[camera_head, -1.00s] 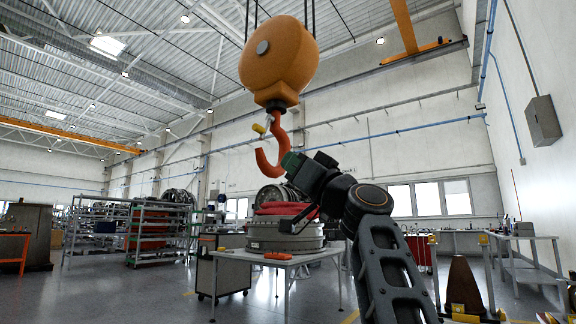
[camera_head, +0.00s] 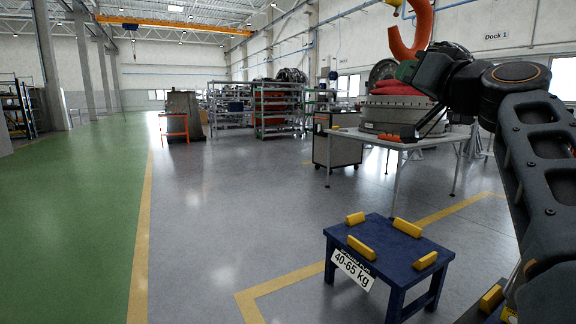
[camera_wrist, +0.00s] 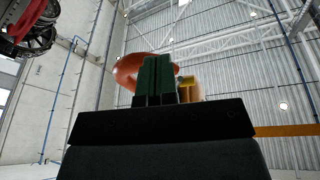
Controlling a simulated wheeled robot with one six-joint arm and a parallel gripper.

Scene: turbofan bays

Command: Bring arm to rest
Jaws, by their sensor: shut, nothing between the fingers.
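My arm reaches in from the right edge in the head view, bent at a round joint, with its links pointing left. My gripper (camera_head: 405,71) is at its end, small and dark green, in front of the lower part of an orange crane hook (camera_head: 411,35). In the wrist view the green fingers (camera_wrist: 154,80) stand side by side, shut with nothing between them. The orange hook (camera_wrist: 128,70) shows behind them there. I cannot tell whether the fingers touch the hook.
A blue stand (camera_head: 382,241) with yellow blocks and a "40-65 kg" label stands on the floor in front. Shelves (camera_head: 283,107) stand further back. The grey floor and green lane (camera_head: 85,200) at left are clear.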

